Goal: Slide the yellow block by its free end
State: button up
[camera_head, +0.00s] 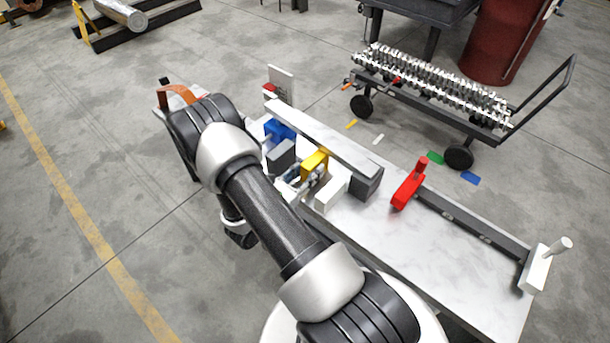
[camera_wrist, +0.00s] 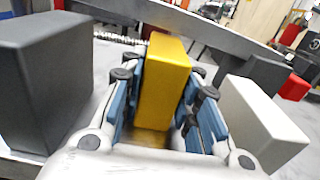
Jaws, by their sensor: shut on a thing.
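The yellow block (camera_head: 315,164) is near the middle of the white table in the head view, between a dark grey block and a white block. In the wrist view the yellow block (camera_wrist: 165,82) stands between the blue-padded fingers of my gripper (camera_wrist: 163,108). My gripper is shut on its near end. In the head view my gripper (camera_head: 297,179) reaches the block from the left, and my arm covers part of the table.
A dark grey block (camera_head: 281,155) and a white block (camera_head: 331,192) flank the yellow one closely. A long pale bar (camera_head: 325,137) runs behind them. A blue block (camera_head: 279,130) is at the back left, a red handled piece (camera_head: 409,186) at the right. The table's front right is clear.

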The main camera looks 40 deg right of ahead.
jog(key=shift+d, duration=0.75)
jog(key=o, duration=1.1)
jog(key=shift+f, duration=0.15)
jog(key=a, duration=0.8)
jog(key=s+a, duration=0.1)
jog(key=a, duration=0.3)
jog(key=shift+r, duration=0.25)
